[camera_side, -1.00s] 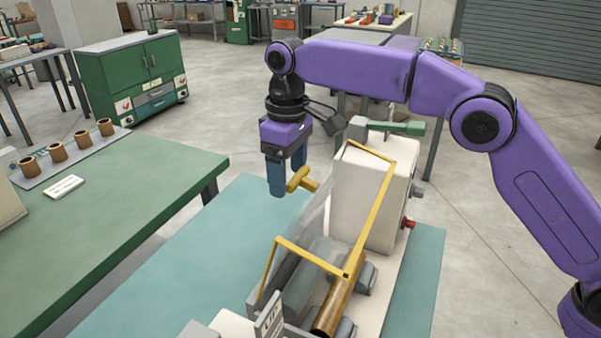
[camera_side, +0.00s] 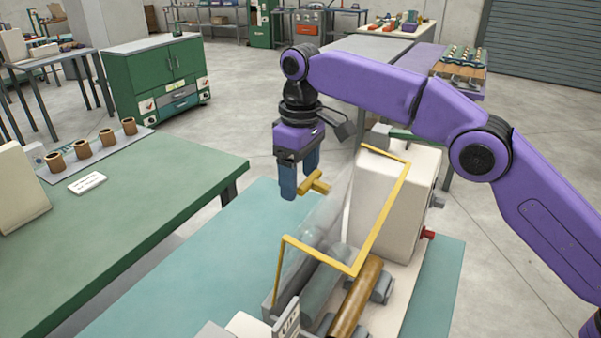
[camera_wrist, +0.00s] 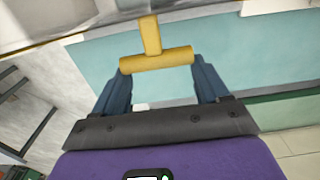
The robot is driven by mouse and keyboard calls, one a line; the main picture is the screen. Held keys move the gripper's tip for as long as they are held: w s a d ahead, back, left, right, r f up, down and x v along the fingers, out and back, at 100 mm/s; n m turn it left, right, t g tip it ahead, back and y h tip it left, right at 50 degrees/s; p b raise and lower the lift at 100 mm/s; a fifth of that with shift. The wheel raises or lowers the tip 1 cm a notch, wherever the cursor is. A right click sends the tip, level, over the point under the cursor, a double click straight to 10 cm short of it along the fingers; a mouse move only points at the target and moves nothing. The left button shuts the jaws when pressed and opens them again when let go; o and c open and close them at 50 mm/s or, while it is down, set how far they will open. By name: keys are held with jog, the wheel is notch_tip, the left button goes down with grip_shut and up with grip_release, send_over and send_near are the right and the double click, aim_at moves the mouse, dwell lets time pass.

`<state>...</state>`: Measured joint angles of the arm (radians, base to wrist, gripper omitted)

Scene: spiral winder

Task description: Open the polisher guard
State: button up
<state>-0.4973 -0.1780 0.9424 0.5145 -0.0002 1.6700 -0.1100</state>
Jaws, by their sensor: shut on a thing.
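The polisher guard is a clear panel in a yellow frame (camera_side: 381,225), tilted over the machine's rollers in the side view. A yellow T-shaped handle (camera_side: 316,182) sticks out from its left side. My gripper (camera_side: 299,180) is at this handle with its blue fingers pointing down. In the wrist view the handle's crossbar (camera_wrist: 156,61) spans between the two fingertips of my gripper (camera_wrist: 158,70). My gripper is shut on the handle. The contact at the fingertips is partly hidden in the side view.
The cream machine housing (camera_side: 400,190) stands right of the guard, with a red button (camera_side: 428,235). A brown roller (camera_side: 357,298) lies below the frame. A green table (camera_side: 150,210) with several brown cylinders is at left. The teal bench top (camera_side: 220,250) left of the machine is clear.

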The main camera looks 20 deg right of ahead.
aim_at(334, 184)
jog(key=o, duration=1.5)
jog(key=shift+f, duration=0.55)
jog(key=shift+r, duration=0.25)
jog(key=shift+s+d+r, duration=0.15)
jog(key=shift+s+d, duration=2.2)
jog(key=s+d+f, duration=0.1)
jog(key=s+d, duration=0.1)
jog(key=s+d+f, duration=0.1)
jog(key=s+d, duration=0.1)
jog(key=s+d+f, duration=0.5)
jog(key=f, duration=0.4)
notch_tip(334, 184, up, 18)
jog(key=shift+n, duration=0.8)
jog(key=s+d+f, duration=0.1)
jog(key=s+d, duration=0.1)
jog(key=s, duration=0.1)
jog(key=s+d+f, duration=0.2)
jog(key=s+d, duration=0.1)
jog(key=s+d+f, duration=0.2)
jog(key=s, duration=0.1)
jog(key=shift+d, duration=0.3)
